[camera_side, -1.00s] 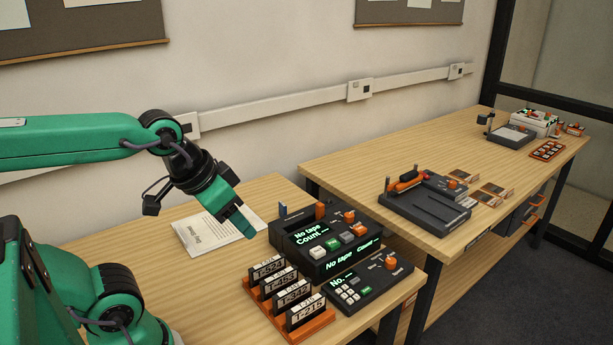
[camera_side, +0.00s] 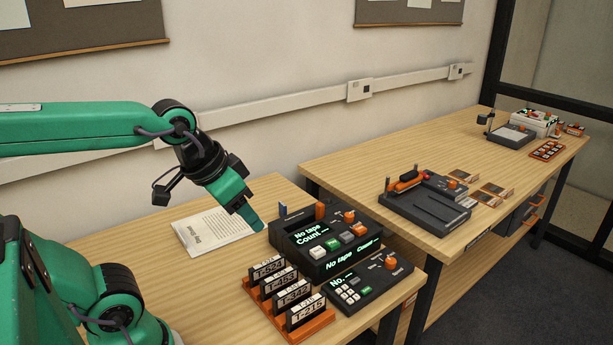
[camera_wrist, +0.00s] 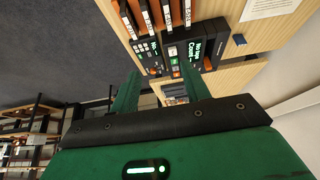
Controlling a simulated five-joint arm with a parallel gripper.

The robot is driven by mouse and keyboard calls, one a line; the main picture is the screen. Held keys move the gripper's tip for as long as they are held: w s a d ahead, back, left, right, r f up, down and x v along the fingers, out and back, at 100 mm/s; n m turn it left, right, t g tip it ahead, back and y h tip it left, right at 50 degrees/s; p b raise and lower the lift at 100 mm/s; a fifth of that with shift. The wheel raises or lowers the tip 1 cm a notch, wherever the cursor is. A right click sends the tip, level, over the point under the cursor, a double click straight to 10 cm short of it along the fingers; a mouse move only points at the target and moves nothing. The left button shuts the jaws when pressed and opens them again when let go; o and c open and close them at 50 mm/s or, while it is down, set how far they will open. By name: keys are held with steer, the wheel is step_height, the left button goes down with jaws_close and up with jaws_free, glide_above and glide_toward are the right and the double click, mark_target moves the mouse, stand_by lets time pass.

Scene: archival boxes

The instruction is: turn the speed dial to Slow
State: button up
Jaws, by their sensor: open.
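A dark tape machine (camera_side: 292,246) with a lit screen reading "No tape Count" stands on the near bench. Its top has an orange knob (camera_side: 349,216) at the back, an orange control (camera_side: 359,230) before it, and several coloured keys. The dial labels are too small to read, so I cannot tell which is the speed dial. My gripper (camera_side: 259,227) hangs just left of the machine, apart from the knobs. In the wrist view its two fingers (camera_wrist: 162,92) are spread and empty, with the machine (camera_wrist: 190,50) beyond them, seen turned.
A keypad unit (camera_side: 345,294) with an orange knob (camera_side: 391,262) stands in front of the machine. An orange rack (camera_side: 318,326) holds several numbered tapes. A paper sheet (camera_side: 205,236) lies behind. Another bench (camera_side: 430,150) with a dark device (camera_side: 425,212) is to the right.

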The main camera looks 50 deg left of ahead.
steer(key=w+d+r+g, duration=0.1)
steer(key=w+r, duration=0.1)
steer(key=w, duration=0.7)
steer(key=m+g, duration=0.2)
steer(key=g, duration=0.2)
glide_above(391, 260)
step_height(391, 260, down, 17)
steer(key=shift+f, duration=0.15)
steer(key=shift+f, duration=3.9)
steer(key=shift+c, duration=0.2)
